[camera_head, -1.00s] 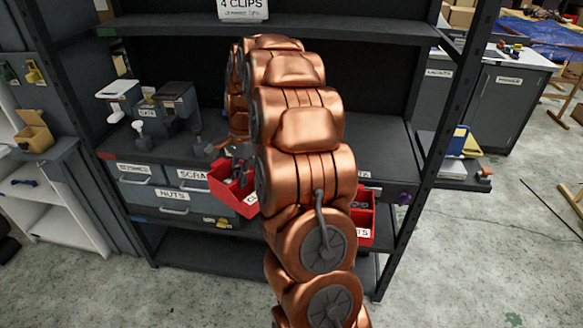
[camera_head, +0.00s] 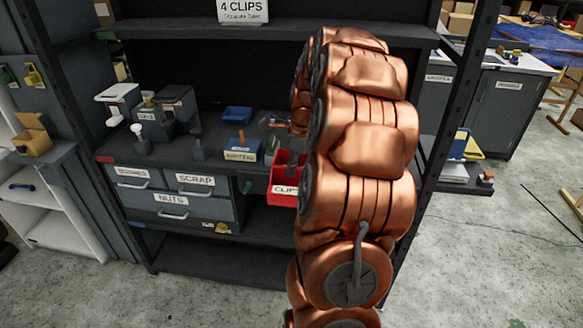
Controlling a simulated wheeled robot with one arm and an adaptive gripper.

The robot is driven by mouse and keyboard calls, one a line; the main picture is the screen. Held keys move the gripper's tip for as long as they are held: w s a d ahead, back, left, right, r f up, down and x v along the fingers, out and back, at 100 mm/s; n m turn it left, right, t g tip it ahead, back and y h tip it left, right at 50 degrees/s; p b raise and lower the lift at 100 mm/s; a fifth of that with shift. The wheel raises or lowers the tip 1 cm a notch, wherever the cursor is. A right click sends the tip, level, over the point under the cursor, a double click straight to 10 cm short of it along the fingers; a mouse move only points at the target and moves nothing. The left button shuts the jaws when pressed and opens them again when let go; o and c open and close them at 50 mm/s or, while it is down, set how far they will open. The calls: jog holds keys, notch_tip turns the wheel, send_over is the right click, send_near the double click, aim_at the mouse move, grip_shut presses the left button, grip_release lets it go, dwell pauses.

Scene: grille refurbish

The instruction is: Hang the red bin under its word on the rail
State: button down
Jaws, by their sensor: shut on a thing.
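The red bin (camera_head: 283,194) has a white label reading CLIPS on its front. It shows just left of my arm, about level with the shelf's front edge, and looks nearly upright. My gripper (camera_head: 289,161) shows only as a dark part at the bin's top and is shut on the bin; my copper arm hides most of it and the bin's right side. A sign (camera_head: 243,11) on the upper shelf reads 4 CLIPS. I cannot make out the rail or its words; the area to the right is behind my arm.
A blue bin (camera_head: 237,115) and a labelled blue box (camera_head: 242,150) stand on the shelf left of the red bin. Labelled drawers, SCRAP (camera_head: 196,180) and NUTS (camera_head: 170,199), are further left. A dark rack post (camera_head: 457,100) stands right of my arm. The lower shelf (camera_head: 220,255) looks clear.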

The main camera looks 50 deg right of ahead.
jog(key=shift+f, duration=0.1)
notch_tip(320, 180, down, 10)
jog(key=b, duration=0.3)
dwell(0.8)
jog(key=shift+f, duration=0.25)
dwell(2.0)
jog(key=shift+f, duration=0.7)
jog(key=shift+f, duration=0.95)
dwell(2.1)
jog(key=c, duration=1.1)
grip_release()
jog(key=shift+c, duration=0.2)
